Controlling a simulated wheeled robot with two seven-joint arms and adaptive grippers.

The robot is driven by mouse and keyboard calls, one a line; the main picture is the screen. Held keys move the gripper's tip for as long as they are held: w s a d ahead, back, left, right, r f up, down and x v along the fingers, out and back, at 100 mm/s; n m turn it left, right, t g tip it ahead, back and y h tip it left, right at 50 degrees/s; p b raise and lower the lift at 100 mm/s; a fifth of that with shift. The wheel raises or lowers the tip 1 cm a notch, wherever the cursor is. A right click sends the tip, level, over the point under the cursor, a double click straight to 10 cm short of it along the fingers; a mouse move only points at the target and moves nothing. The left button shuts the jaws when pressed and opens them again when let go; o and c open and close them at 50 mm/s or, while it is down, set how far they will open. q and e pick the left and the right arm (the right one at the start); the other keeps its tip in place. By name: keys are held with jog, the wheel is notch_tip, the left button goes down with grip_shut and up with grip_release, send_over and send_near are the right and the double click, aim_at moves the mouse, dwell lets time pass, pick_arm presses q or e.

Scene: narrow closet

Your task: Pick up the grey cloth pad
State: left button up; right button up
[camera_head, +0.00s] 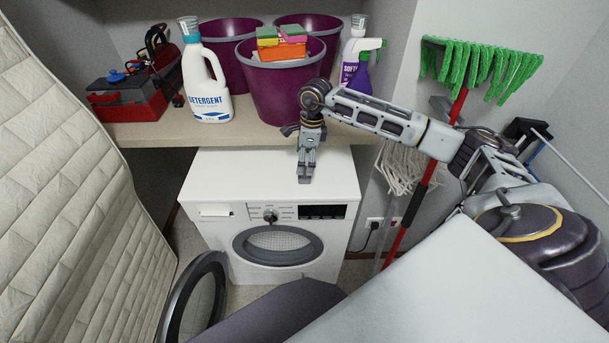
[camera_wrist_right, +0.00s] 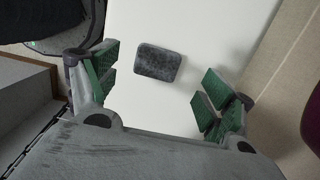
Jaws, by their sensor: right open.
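The grey cloth pad (camera_wrist_right: 158,62) is a small dark rounded rectangle lying flat on the white washing machine top in the right wrist view. In the head view I cannot make it out; my right gripper seems to hide it. My right gripper (camera_head: 305,174) points down over the top of the washing machine (camera_head: 245,175). In the right wrist view my right gripper (camera_wrist_right: 160,86) is open, with green-padded fingers on both sides of the pad's line and nothing between them. The pad lies apart from the fingers, towards the upper part of that view. My left gripper is not in view.
A shelf (camera_head: 155,135) behind the machine bears a red toolbox (camera_head: 130,98), a detergent bottle (camera_head: 205,80), purple buckets (camera_head: 280,90) and a spray bottle (camera_head: 355,60). Mops (camera_head: 430,160) stand at right. The round door (camera_head: 197,300) hangs open at front left.

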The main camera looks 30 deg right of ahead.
aim_at(305, 171)
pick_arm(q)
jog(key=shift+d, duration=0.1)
pick_arm(e)
jog(key=shift+s+f+p, duration=0.15)
jog(key=shift+f+p, duration=0.25)
jog(key=shift+f, duration=2.25)
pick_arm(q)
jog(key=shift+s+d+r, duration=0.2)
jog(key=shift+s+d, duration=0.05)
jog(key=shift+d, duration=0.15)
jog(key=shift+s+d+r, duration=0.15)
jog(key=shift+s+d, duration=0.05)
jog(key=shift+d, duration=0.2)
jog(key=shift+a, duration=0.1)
pick_arm(e)
jog(key=shift+c, duration=0.7)
jog(key=c, duration=0.7)
jog(key=shift+c, duration=0.9)
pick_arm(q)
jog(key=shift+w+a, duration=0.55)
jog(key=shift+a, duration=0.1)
